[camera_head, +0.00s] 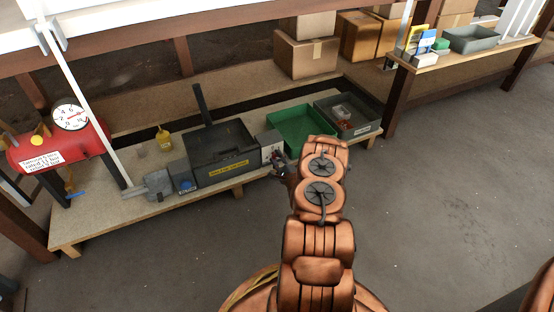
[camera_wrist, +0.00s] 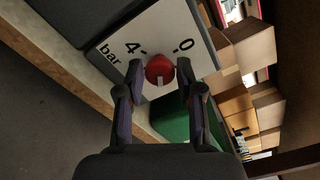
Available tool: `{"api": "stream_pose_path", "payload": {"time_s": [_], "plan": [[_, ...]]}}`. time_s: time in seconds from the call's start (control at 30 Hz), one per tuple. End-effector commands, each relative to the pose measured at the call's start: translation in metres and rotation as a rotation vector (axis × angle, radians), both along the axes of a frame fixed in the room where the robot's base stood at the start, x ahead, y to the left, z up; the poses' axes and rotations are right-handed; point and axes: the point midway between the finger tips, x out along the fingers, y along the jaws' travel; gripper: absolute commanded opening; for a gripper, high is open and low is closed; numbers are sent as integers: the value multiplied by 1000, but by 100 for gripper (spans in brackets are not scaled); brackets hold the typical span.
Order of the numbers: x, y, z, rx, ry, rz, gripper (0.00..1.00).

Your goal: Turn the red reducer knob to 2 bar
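The red reducer knob (camera_wrist: 160,70) sits on a white plate (camera_wrist: 118,55) marked "4", "0" and "bar" in the wrist view. A pale mark shows on the knob's lower edge there; no 2 is readable. My gripper (camera_wrist: 160,69) is open, with one fingertip on each side of the knob. Small gaps seem to show between fingertips and knob; contact is hard to judge. In the head view the white plate (camera_head: 271,152) is on the right end of the dark box, with my gripper (camera_head: 279,169) close in front. The knob is not clear there.
A dark box (camera_head: 222,160), a green bin (camera_head: 300,122) and a grey bin (camera_head: 347,128) stand on the low bench (camera_head: 100,222). A red tank (camera_head: 58,150) with a round gauge (camera_head: 70,115) is at left. The floor in front is clear.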

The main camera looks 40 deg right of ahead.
Motion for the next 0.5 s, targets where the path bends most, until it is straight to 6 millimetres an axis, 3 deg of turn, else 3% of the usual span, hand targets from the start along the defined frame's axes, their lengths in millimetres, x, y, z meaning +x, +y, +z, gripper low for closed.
{"api": "stream_pose_path", "payload": {"time_s": [0.13,0.5], "plan": [[0,0,0,0,0,0,54],[-4,1,0,0,1,0,54]]}}
